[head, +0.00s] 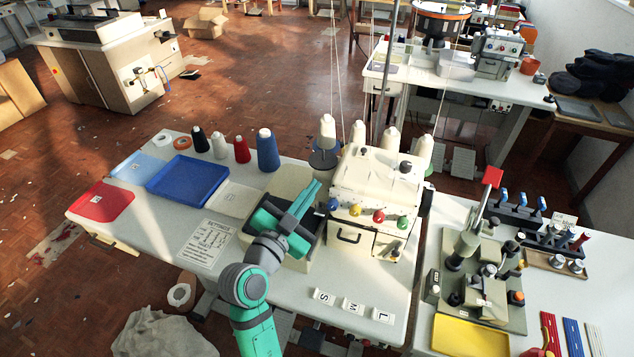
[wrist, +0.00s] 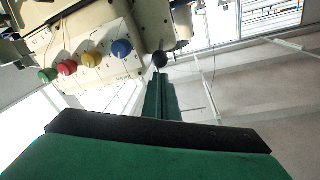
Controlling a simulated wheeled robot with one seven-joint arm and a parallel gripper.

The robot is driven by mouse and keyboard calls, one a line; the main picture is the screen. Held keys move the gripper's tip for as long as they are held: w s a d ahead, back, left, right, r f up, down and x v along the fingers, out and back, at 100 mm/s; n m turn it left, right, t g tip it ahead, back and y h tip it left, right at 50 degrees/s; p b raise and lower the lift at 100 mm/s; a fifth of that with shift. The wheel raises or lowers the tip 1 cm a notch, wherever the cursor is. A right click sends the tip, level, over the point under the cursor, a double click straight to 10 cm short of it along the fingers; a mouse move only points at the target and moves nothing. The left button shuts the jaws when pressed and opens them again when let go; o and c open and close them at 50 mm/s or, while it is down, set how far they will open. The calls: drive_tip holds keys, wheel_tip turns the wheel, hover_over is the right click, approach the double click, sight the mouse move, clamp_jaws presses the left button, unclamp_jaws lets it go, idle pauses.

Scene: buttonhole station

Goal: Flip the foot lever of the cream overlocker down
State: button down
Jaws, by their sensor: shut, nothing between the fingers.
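The cream overlocker (head: 372,182) stands on the white table, with blue, yellow, red and green dials along its front. It also fills the upper left of the wrist view (wrist: 110,25). A dark ball knob (wrist: 159,59), which looks like the end of the foot lever, shows beside the blue dial (wrist: 122,48). My gripper (head: 316,188) is shut and empty at the machine's left side. In the wrist view its green fingertips (wrist: 159,76) lie just below the knob in the picture; I cannot tell whether they touch. The lever's arm is not clearly visible.
Thread cones, including a blue one (head: 267,150), stand behind a blue tray (head: 188,181). Lettered blocks S, M, L (head: 352,306) lie at the front. A second station (head: 480,275) is close on the right. Thin threads rise above the overlocker.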

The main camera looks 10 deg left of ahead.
drive_tip(key=s, duration=0.9)
drive_tip(key=shift+s+a+f, duration=0.2)
drive_tip(key=shift+a+f, duration=0.05)
drive_tip(key=shift+a, duration=0.05)
idle(0.7)
